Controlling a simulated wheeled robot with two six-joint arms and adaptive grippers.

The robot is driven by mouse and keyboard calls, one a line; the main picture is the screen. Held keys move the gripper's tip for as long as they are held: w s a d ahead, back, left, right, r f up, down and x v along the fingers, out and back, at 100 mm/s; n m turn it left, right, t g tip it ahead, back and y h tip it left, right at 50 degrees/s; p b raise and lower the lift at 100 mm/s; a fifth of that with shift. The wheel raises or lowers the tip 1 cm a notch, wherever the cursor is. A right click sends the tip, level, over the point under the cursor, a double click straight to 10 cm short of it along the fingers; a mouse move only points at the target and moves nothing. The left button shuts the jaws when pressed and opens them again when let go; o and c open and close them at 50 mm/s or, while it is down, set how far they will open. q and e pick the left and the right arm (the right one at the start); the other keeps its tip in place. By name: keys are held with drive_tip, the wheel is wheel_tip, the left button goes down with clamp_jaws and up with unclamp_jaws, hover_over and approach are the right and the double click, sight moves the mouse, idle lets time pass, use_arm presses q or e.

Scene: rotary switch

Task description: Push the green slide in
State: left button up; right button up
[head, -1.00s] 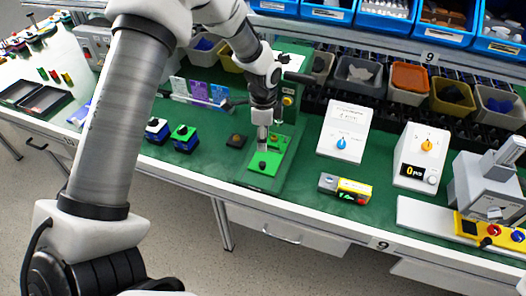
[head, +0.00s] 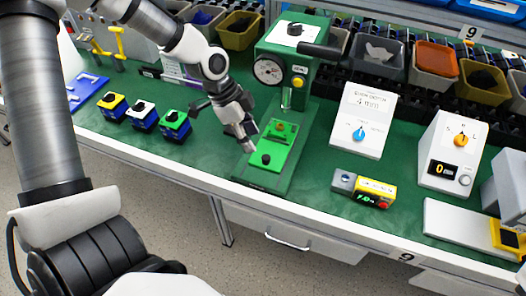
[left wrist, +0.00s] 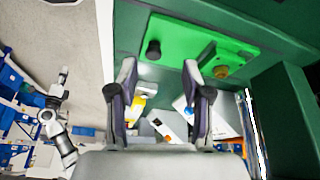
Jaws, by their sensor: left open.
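The bright green slide (head: 283,146) lies on the dark green base of a press (head: 288,52). It has a black knob near its front end and a small orange-brown part further back. My left gripper (head: 249,142) is close to the slide's left edge in the head view, pointing down, with no object in it. In the left wrist view the fingers of my left gripper (left wrist: 158,72) are spread apart, and the slide (left wrist: 190,42) with its black knob shows just beyond the fingertips. I cannot tell whether a finger touches the slide. My right gripper is not identifiable.
Three knobbed blocks (head: 143,115) stand left of my gripper. Right of the press are a yellow-and-grey box (head: 364,188), a white unit with a blue dial (head: 361,121) and one with an orange dial (head: 452,153). Bins line the back. The table in front of the blocks is clear.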

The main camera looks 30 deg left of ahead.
sight(265, 157)
use_arm(q)
drive_tip(key=shift+s+d+r, duration=0.15)
drive_tip(key=shift+s+d, duration=0.05)
drive_tip(key=shift+d, duration=0.3)
drive_tip(key=shift+s+d+r, duration=0.15)
drive_tip(key=shift+s+d, duration=0.05)
drive_tip(key=shift+d, duration=0.25)
drive_tip(key=shift+d+f, duration=0.5)
drive_tip(key=shift+f, duration=0.15)
drive_tip(key=f, duration=0.1)
drive_tip(key=w+f+b, duration=0.1)
drive_tip(key=f, duration=0.1)
drive_tip(key=f+b, duration=0.1)
drive_tip(key=f, duration=0.1)
drive_tip(key=shift+w+d, duration=0.15)
drive_tip(key=shift+w, duration=0.25)
drive_tip(key=shift+d+f, duration=0.1)
drive_tip(key=shift+d, duration=0.05)
drive_tip(key=shift+s+d+r, duration=0.2)
drive_tip(key=shift+w+a, duration=0.1)
clamp_jaws()
use_arm(e)
drive_tip(key=f, duration=0.2)
drive_tip(key=s+d+f, duration=0.1)
drive_tip(key=shift+f, duration=0.1)
